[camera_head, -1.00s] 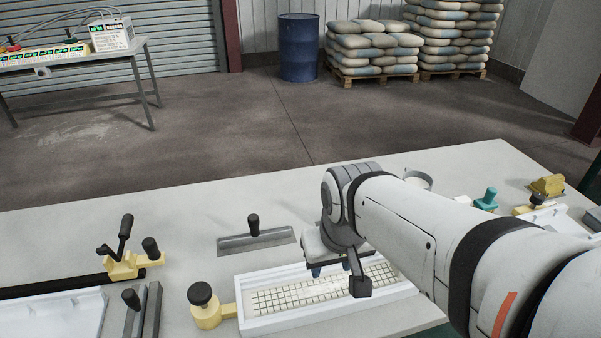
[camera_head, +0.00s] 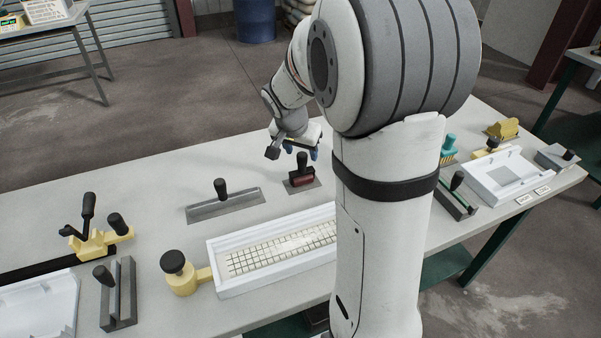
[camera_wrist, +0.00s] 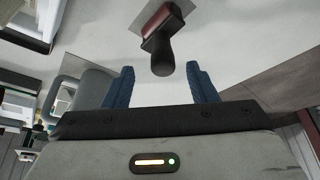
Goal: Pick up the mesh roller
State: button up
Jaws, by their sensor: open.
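A dark red tool with an upright black handle, which I take to be the mesh roller, stands on a small grey plate (camera_head: 310,187) behind the white tray; its red body (camera_head: 301,180) is in plain view. In the wrist view its black handle (camera_wrist: 161,56) points toward my gripper, with the red body (camera_wrist: 160,20) beyond. My gripper (camera_head: 301,150) is above and just behind the handle. Its blue fingers (camera_wrist: 162,88) are spread apart and empty. The handle's end lines up with the gap between them, and looks just beyond the fingertips.
A white tray (camera_head: 228,287) with a gridded cream slab lies in front, with a yellow black-knobbed tool (camera_head: 180,275) at its left. A long grey bladed tool (camera_head: 222,205) lies left of the roller. My arm hides the table's middle right. Several tools stand farther right.

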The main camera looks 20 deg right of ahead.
aim_at(302, 154)
jog(key=x, duration=0.5)
jog(key=shift+w+f+p, duration=0.3)
jog(key=shift+p, duration=0.1)
jog(key=shift+c, duration=0.3)
jog(key=c, duration=1)
